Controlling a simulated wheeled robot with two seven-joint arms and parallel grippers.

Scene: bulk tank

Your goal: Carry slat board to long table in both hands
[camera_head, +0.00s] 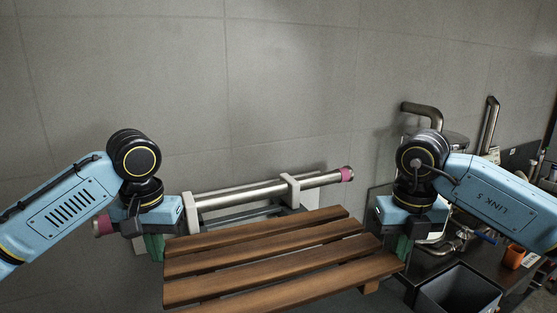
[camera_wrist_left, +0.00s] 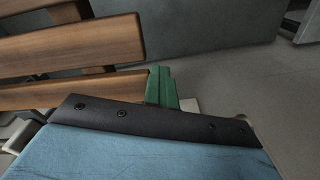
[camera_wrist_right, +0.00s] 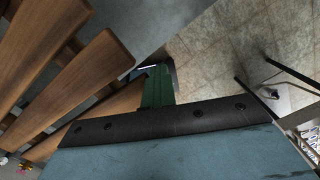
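The slat board (camera_head: 270,262), several brown wooden slats with gaps, is in front of me between my two grippers, slightly tilted. It shows in the left wrist view (camera_wrist_left: 70,50) and in the right wrist view (camera_wrist_right: 60,75). My left gripper (camera_head: 154,247) has its green fingers at the board's left end. My right gripper (camera_head: 403,247) has its green fingers at the right end. Both look shut on the board, though the gripped edges are partly hidden. I cannot tell whether the dark-topped surface at right (camera_head: 510,283) is the long table.
A metal pipe with pink ends (camera_head: 260,190) rests in pale brackets against the grey wall behind the board. At right are metal equipment (camera_head: 430,140), an orange cup (camera_head: 513,256) and a grey open bin (camera_head: 458,290). The left wrist view shows bare floor (camera_wrist_left: 240,85).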

